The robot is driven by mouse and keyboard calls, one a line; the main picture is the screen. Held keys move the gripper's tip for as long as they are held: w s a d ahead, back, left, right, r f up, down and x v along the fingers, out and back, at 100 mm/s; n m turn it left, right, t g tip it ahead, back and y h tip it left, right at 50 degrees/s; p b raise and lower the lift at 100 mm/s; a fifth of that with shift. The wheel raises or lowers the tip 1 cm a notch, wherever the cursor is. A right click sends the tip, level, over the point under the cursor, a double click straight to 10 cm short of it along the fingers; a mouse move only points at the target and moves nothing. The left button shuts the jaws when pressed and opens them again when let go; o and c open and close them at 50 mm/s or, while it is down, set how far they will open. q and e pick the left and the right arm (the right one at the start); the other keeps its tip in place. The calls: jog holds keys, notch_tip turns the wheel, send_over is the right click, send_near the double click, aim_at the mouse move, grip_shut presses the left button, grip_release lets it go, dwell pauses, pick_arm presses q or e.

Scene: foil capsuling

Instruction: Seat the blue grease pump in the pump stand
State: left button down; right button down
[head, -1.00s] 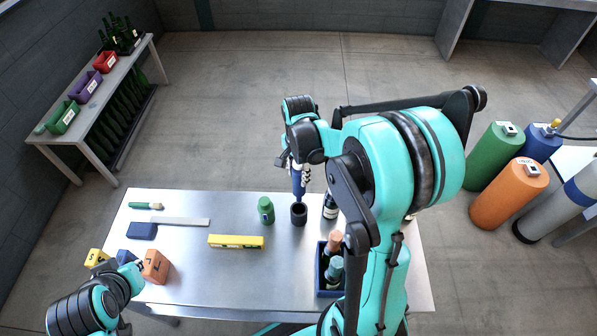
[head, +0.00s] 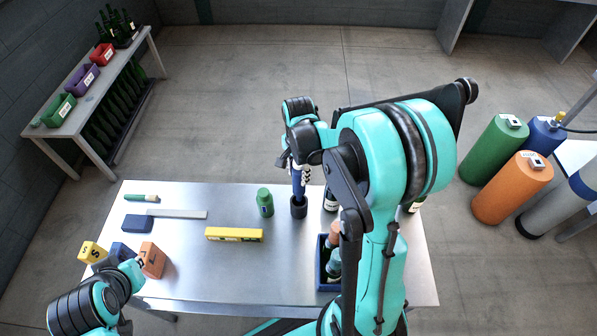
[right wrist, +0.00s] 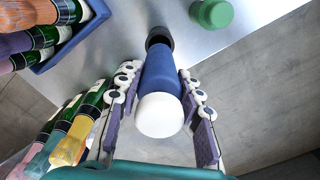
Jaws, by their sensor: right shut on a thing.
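The blue grease pump (head: 298,182) is upright in my right gripper (head: 301,172), which is shut on it. In the right wrist view the pump (right wrist: 161,78) has a white rounded end toward the camera and lies between the two fingers (right wrist: 160,110). Its far end meets the mouth of the dark round pump stand (head: 298,208), which also shows in that view (right wrist: 158,36). I cannot tell how deep the pump is in the stand. My left gripper (head: 137,268) is low at the table's left, beside an orange block (head: 152,260); its jaws are unclear.
A blue crate (head: 322,270) with bottles is nearer, partly behind my right arm. A yellow level (head: 235,235) lies on the steel table (head: 190,275).

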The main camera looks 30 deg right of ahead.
aim_at(299, 167)
jog(key=shift+f+b, duration=3.7)
jog(key=shift+f, duration=0.7)
jog(key=c, duration=0.9)
grip_release()
notch_tip(299, 167, up, 12)
jog(key=shift+f, duration=0.1)
